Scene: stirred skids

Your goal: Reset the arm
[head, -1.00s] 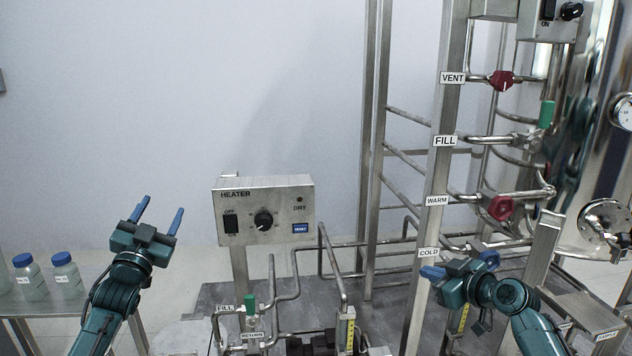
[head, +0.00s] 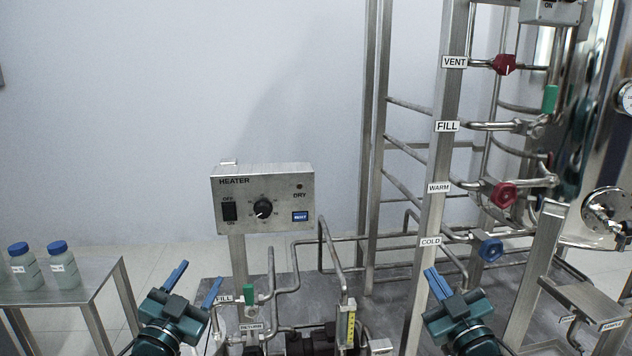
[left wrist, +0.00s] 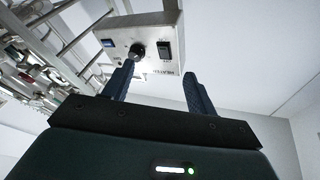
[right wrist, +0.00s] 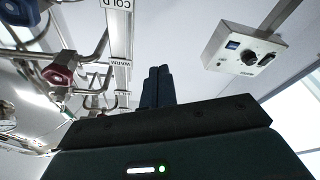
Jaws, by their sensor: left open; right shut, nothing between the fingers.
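My left gripper (head: 194,287) is at the lower left of the head view, fingers pointing up, spread apart and empty. It stands in front of and below the heater box (head: 262,198). In the left wrist view its two fingers (left wrist: 156,88) are apart with nothing between them. My right gripper (head: 436,284) is at the lower middle right, in front of the post with the COLD label (head: 430,242). In the right wrist view its fingers (right wrist: 157,86) are together with nothing between them. The blue valve knob (head: 491,250) is up and right of it, apart from the gripper.
The pipe frame carries red knobs at VENT (head: 505,65) and WARM (head: 503,194), and a green handle (head: 550,99) near FILL. A small green handle (head: 249,294) stands on pipes between the grippers. Two blue-capped bottles (head: 62,265) stand on a side table (head: 92,291) at left.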

